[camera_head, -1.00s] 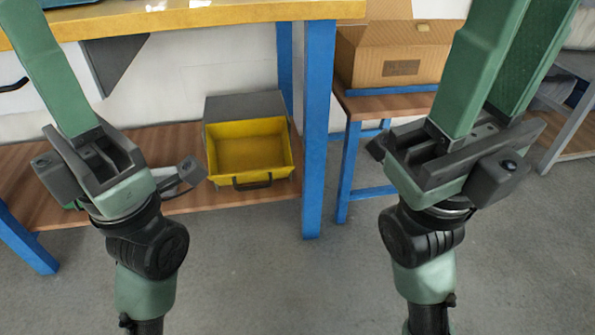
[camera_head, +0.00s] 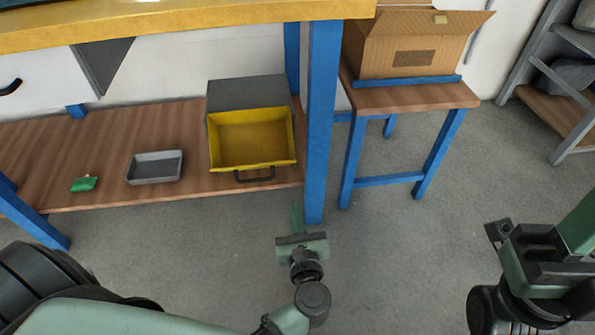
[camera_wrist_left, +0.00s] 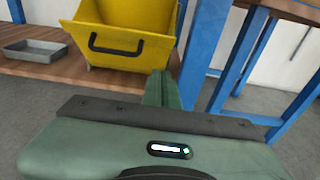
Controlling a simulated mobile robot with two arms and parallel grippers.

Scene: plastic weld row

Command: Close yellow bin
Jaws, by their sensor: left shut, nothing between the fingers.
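The yellow bin (camera_head: 252,140) stands out open from its grey housing (camera_head: 246,93) on the low wooden shelf. Its inside is visible and empty, and a black handle (camera_head: 254,175) is on its front. My left gripper (camera_head: 297,214) is shut and empty, in front of the shelf to the right of the handle, apart from the bin in the head view. In the left wrist view its fingers (camera_wrist_left: 160,88) point toward the right side of the yellow bin (camera_wrist_left: 125,42). My right gripper (camera_head: 577,225) is at the right edge, its fingertips cut off.
A blue table leg (camera_head: 323,120) stands just right of the bin. A grey tray (camera_head: 155,168) and a small green object (camera_head: 84,184) lie on the shelf to the left. A cardboard box (camera_head: 412,50) sits on a small table (camera_head: 415,97). The grey floor ahead is mostly clear.

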